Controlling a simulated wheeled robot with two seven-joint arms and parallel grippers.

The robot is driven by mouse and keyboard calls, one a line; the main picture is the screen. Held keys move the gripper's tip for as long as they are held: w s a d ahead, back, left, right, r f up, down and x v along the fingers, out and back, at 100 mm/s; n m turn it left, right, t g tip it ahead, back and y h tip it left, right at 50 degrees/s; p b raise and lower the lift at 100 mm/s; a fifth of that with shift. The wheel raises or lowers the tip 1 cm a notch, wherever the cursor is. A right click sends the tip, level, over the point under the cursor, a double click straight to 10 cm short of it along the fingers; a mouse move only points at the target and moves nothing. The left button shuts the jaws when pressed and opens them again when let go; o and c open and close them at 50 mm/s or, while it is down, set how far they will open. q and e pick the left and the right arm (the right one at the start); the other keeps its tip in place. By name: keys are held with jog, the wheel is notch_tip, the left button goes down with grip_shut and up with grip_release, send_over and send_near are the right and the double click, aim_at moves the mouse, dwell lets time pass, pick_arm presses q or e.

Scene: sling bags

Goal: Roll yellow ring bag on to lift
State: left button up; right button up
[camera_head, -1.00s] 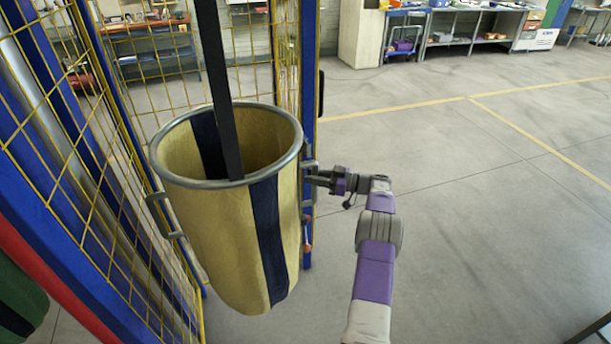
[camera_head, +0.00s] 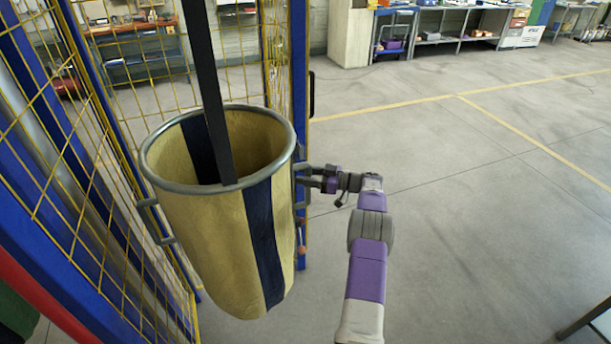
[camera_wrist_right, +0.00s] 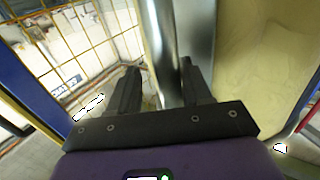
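The yellow bag (camera_head: 207,235) is a tall open sack with a dark blue stripe and a grey metal ring (camera_head: 153,179) around its mouth. A dark bar or strap (camera_head: 213,95) rises from its mouth. Grey handles stick out at its left (camera_head: 157,222) and right sides. My right gripper (camera_head: 304,175) is at the right handle with its fingers spread. In the right wrist view, a shiny metal bar (camera_wrist_right: 163,45) passes between the two separated fingers (camera_wrist_right: 160,88); firm contact is not clear. My left gripper is not in view.
Yellow mesh panels (camera_head: 110,205) with blue posts stand close left of and behind the bag. A red rail (camera_head: 45,300) runs at the lower left. Workbenches (camera_head: 455,25) stand far back. The grey floor (camera_head: 480,230) at the right is clear, except for a dark object at the lower right edge.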

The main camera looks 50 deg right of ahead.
jog(key=shift+s+d+f, duration=0.1)
jog(key=shift+f, duration=0.05)
jog(key=v, duration=0.7)
jog(key=shift+s, duration=0.2)
dwell(1.2)
